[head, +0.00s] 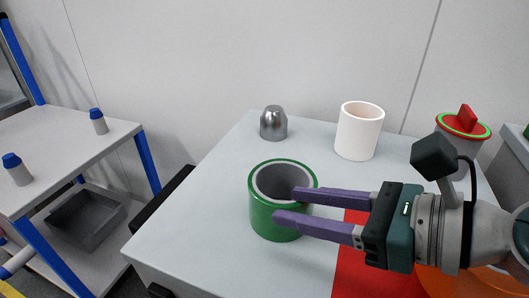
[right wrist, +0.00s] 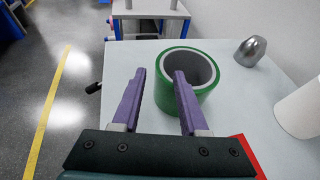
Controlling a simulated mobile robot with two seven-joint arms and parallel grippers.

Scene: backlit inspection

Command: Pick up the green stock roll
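The green stock roll (head: 268,222) stands upright on the light grey table, a thick ring with a pale inner core and an open top. It also shows in the right wrist view (right wrist: 204,95), just beyond the fingers. My right gripper (head: 285,203) has purple fingers and is open and empty. In the head view one finger overlaps the roll's opening and the other crosses in front of its outer wall. In the right wrist view (right wrist: 161,75) the right finger overlaps the opening and the left finger is left of the roll. I cannot tell whether they touch it. My left gripper is out of view.
A metal dome-topped piece (head: 273,123) and a white cup-like cylinder (head: 358,132) stand behind the roll. A red mat (head: 362,276) lies under my right arm. A red-and-green item (head: 463,125) is at the back right. The table's left part is clear.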

